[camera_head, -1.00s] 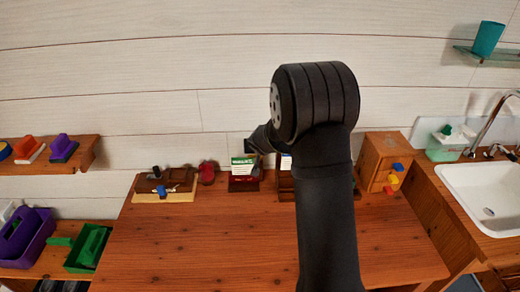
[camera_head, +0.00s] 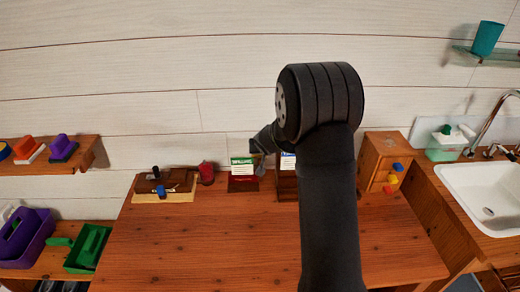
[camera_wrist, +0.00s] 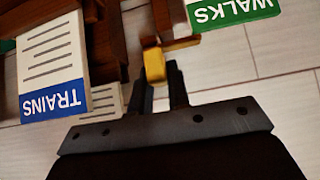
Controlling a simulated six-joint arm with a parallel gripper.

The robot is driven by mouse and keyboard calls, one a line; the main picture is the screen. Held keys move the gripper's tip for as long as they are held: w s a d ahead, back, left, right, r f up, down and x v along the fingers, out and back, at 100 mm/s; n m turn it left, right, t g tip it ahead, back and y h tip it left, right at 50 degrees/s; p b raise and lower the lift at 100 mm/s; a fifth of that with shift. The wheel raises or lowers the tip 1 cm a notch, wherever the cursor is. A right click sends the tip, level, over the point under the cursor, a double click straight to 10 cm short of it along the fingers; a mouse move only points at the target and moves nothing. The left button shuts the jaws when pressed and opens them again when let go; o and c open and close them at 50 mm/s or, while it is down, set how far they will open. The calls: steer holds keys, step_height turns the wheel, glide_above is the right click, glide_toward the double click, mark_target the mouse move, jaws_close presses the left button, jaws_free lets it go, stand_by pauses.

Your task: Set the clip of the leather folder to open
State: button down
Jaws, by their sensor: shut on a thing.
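A dark red-brown leaflet holder, perhaps the leather folder (camera_head: 243,186), stands at the back of the wooden table with green-topped WALKS leaflets (camera_head: 243,164). In the upside-down wrist view, the WALKS leaflets (camera_wrist: 230,12) are at upper right. A small yellow tab (camera_wrist: 153,62), perhaps the clip, sits beside a brown bar near them. My gripper (camera_wrist: 163,75) is shut on this yellow tab at its fingertips. In the head view my arm hides part of this area, and the fingers are not clear. I cannot tell the clip's setting.
A holder with blue-headed TRAINS leaflets (camera_wrist: 55,70) stands close beside the gripper. On the table (camera_head: 230,240) are a pale board with a brown item (camera_head: 165,183), a red object (camera_head: 206,173) and a wooden box with coloured knobs (camera_head: 384,160). The table's front is clear.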

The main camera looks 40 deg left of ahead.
steer(key=shift+w+d, duration=0.8)
steer(key=shift+d, duration=0.05)
steer(key=c, duration=1.4)
jaws_free()
steer(key=shift+o, duration=0.2)
steer(key=shift+a, duration=0.1)
